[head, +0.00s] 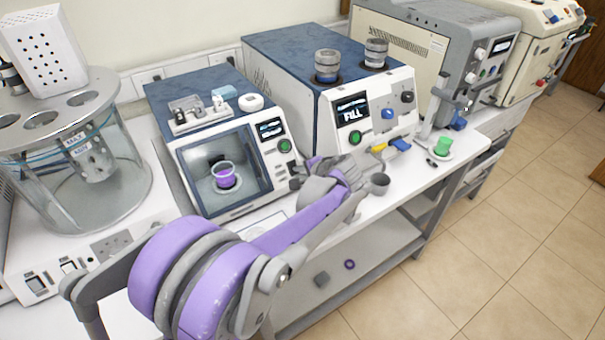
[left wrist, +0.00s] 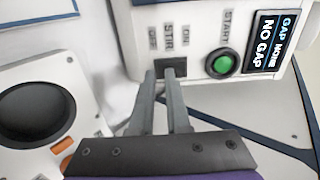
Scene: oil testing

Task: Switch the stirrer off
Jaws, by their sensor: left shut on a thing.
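The stirrer's dark switch (left wrist: 171,66) sits below the STIR, ON and OFF labels on a white front panel in the left wrist view. Its position is not readable. My left gripper (left wrist: 168,74) has its fingers close together on the switch. In the head view my left gripper (head: 299,168) is at the lower right of the left blue-topped machine (head: 200,88), and the wrist partly hides that panel. A green START button (left wrist: 222,63) and a display (left wrist: 268,42) reading NO GAP are right of the switch. My right gripper is not in view.
A cup with purple contents (head: 224,178) stands inside the machine's windowed chamber. A second blue-topped machine (head: 295,55) stands to the right. A glass bath (head: 120,165) stands at left.

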